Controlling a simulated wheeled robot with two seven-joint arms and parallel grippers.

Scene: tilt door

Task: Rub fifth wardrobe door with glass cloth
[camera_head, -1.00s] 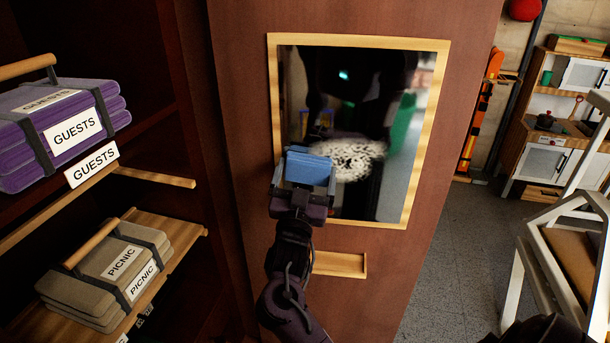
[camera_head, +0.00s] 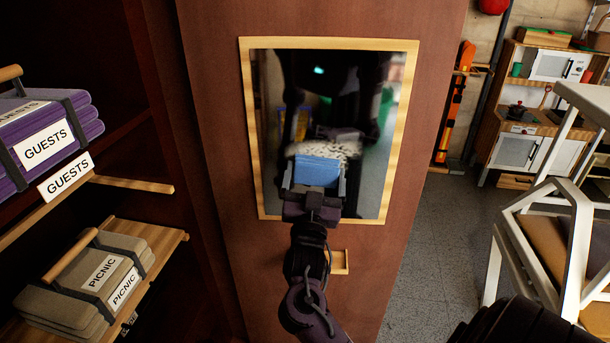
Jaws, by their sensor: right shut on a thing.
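The brown wardrobe door (camera_head: 212,120) stands open in the middle, with a wood-framed mirror (camera_head: 375,130) set in it. My right gripper (camera_head: 314,180) is in front of the mirror's lower middle, shut on a folded blue cloth (camera_head: 317,170). A pale speckled smudge (camera_head: 345,146) shows on the glass just above the cloth and is partly hidden by it. I cannot tell how firmly the cloth touches the glass. My left gripper is not in view.
Wardrobe shelves at left hold purple bundles labelled GUESTS (camera_head: 50,130) and beige bundles labelled PICNIC (camera_head: 85,280). White stacked chairs (camera_head: 550,230) stand at right. Grey floor (camera_head: 435,240) is clear between.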

